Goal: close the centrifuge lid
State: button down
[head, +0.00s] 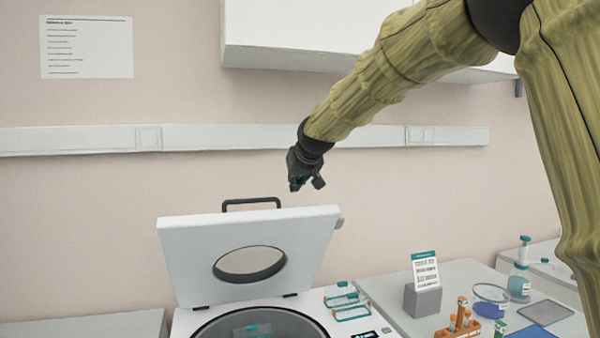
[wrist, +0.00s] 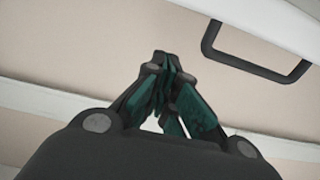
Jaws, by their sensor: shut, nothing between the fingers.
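The centrifuge lid (head: 205,255) stands open, tilted up at the back of the centrifuge, with an oval window in it. A black handle (head: 251,203) is on its top edge; the handle also shows at the upper right of the wrist view (wrist: 258,68). The centrifuge body (head: 312,312) is below, its round bowl (head: 222,324) uncovered with teal items inside. My gripper (head: 296,186) is above and to the right of the handle in the head view, apart from the lid. In the wrist view its fingers (wrist: 163,62) are closed together and empty.
A white cabinet (head: 300,50) hangs above.

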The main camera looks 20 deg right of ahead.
aim_at(296, 208)
jog(key=shift+w+f+p, duration=0.3)
jog(key=shift+w+f, duration=0.1)
jog(key=shift+f, duration=0.25)
jog(key=shift+w+f+p, duration=0.3)
jog(key=shift+w+f, duration=0.05)
jog(key=shift+f, duration=0.25)
jog(key=shift+s+f, duration=0.3)
jog(key=shift+s, duration=0.5)
jog(key=shift+s+f+p, duration=0.4)
jog(key=shift+s+f, duration=0.05)
